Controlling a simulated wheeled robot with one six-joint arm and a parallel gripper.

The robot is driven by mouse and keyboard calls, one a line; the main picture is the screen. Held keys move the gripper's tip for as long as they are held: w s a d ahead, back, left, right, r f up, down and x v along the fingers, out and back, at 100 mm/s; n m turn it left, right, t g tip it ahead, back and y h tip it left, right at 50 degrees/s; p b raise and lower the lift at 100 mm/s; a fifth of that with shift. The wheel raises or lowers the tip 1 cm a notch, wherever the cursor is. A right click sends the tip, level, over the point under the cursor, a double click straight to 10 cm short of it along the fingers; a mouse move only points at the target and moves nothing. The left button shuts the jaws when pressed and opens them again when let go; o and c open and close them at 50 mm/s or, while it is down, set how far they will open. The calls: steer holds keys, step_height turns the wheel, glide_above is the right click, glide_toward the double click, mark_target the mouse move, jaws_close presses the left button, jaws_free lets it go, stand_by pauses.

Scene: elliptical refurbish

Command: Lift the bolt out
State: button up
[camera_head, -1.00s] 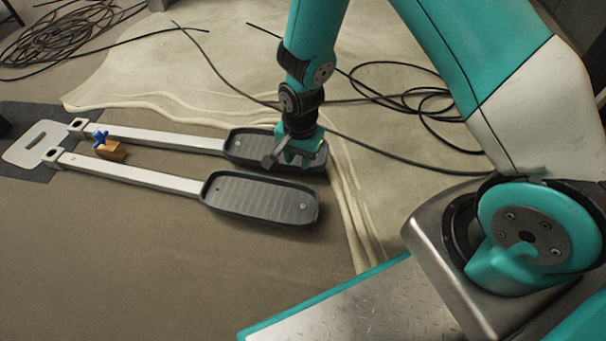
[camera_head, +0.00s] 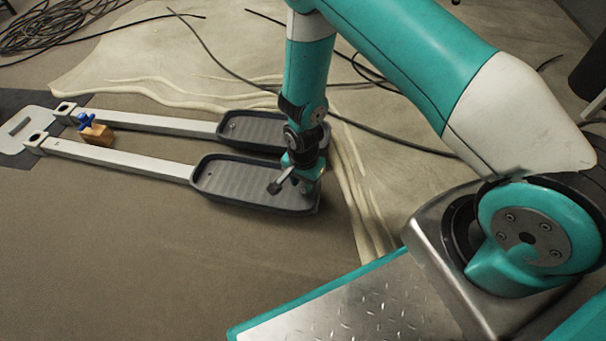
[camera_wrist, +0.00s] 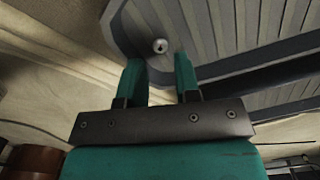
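A small round silver bolt head (camera_wrist: 160,46) sits in the rounded end of a dark grey ridged pedal (camera_wrist: 200,35), in the wrist view. My gripper (camera_wrist: 159,68) is open, its two teal fingers on either side below the bolt in the picture. The gap between the fingers looks empty, and I cannot tell whether the tips touch the pedal. In the head view my gripper (camera_head: 302,187) is low over the right end of the near pedal (camera_head: 235,190). The bolt there is hidden behind my gripper.
The far pedal (camera_head: 250,128) lies just behind the near one. Silver bars (camera_head: 120,158) run left from the pedals, with a blue knob (camera_head: 86,121) and an orange block (camera_head: 98,134) between them. Black cables (camera_head: 400,146) lie behind. The floor in front is clear.

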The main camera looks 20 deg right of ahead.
mark_target(303, 190)
steer(key=shift+f+b, duration=0.6)
steer(key=shift+f, duration=0.9)
jaws_close()
steer(key=shift+r, duration=0.2)
steer(key=shift+r+p, duration=1.3)
steer(key=shift+p, duration=0.1)
steer(key=shift+r, duration=0.1)
steer(key=shift+r+p, duration=1.9)
steer(key=shift+p, duration=0.1)
